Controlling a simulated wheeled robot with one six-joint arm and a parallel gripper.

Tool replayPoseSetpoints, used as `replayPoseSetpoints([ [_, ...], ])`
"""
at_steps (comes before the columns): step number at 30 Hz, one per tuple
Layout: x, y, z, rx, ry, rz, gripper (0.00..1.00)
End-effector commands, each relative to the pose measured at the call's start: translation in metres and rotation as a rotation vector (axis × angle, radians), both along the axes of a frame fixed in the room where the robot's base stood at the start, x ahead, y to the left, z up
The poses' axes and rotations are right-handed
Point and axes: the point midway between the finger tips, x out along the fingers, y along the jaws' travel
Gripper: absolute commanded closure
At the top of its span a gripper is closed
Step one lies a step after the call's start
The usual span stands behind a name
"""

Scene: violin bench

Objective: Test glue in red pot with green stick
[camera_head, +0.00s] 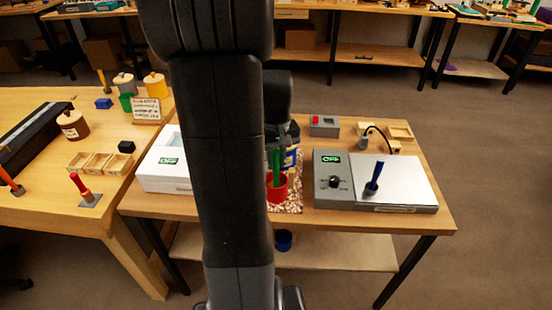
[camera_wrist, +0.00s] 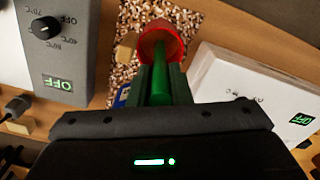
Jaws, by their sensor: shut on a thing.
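The red pot (camera_head: 278,190) stands on a speckled mat (camera_head: 291,206) on the bench, partly hidden behind my arm in the head view. In the wrist view the red pot (camera_wrist: 172,36) is at the top centre, with its opening toward my gripper. The green stick (camera_head: 277,163) runs down from my gripper to the pot. My gripper (camera_wrist: 165,88) is shut on the green stick (camera_wrist: 160,85). The stick's far end reaches the pot's opening in the wrist view and appears inside the rim. Whether it touches the glue is hidden.
Right of the pot is a grey control box (camera_head: 332,188) reading OFF, beside a plate with a blue-handled tool (camera_head: 373,180). Left is a white box (camera_head: 163,178), also reading OFF. A red-buttoned box (camera_head: 324,126) stands behind. The left table holds jars, trays and tools.

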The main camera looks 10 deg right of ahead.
Motion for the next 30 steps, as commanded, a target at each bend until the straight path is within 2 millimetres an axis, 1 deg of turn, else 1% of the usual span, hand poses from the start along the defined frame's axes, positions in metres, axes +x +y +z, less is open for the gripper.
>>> replayPoseSetpoints([
  [5,0.000,0.000,0.001,0.000,0.000,0.000,1.00],
  [8,0.000,0.000,0.006,0.000,-0.001,0.000,1.00],
  [30,0.000,0.000,0.080,0.000,-0.001,0.000,1.00],
])
